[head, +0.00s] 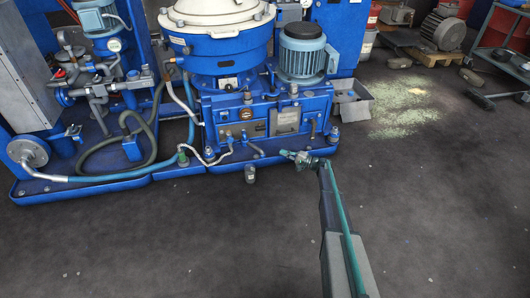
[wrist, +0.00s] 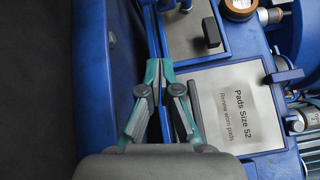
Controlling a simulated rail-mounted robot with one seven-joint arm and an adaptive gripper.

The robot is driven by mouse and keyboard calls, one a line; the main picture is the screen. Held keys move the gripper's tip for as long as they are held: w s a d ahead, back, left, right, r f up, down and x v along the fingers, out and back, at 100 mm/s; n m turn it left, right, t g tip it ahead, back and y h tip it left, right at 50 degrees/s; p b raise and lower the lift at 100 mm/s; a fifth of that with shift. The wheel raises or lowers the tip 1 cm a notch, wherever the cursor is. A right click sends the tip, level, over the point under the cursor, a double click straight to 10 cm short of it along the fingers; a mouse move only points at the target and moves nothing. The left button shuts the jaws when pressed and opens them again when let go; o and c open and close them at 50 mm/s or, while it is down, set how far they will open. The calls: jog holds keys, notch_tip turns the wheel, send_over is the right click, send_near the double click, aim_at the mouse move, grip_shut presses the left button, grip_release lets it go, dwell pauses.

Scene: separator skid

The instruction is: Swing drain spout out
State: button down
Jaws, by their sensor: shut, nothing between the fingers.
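My gripper (head: 285,153) is in front of the blue separator base (head: 232,108), near its lower right front. In the wrist view my gripper (wrist: 158,68) has its teal fingertips together and empty, beside the blue front panel. A thin silvery bent pipe (head: 222,153) runs along the lower front of the base, left of my gripper; it may be the drain spout, but I cannot tell. A small grey cylindrical fitting (head: 250,174) stands at the skid's front edge, left of and below my gripper. No spout can be made out in the wrist view.
A label plate reading "Pads Size 52" (wrist: 236,106) and a dark block-like handle (wrist: 211,32) are close right of the fingers. A blue motor (head: 301,50) stands above. A grey open box (head: 352,102) is at right. The front floor is clear.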

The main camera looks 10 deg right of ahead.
aim_at(253, 148)
jog(key=shift+t, duration=0.3)
jog(key=b+x, duration=0.3)
jog(key=x, duration=0.6)
jog(key=shift+w, duration=0.25)
jog(key=shift+s+a+r+b, duration=0.3)
jog(key=shift+s+a+b, duration=0.3)
jog(key=shift+a, duration=0.25)
jog(key=shift+s+a+r+b, duration=0.3)
jog(key=shift+s+a+b, duration=0.2)
jog(key=shift+a, duration=0.4)
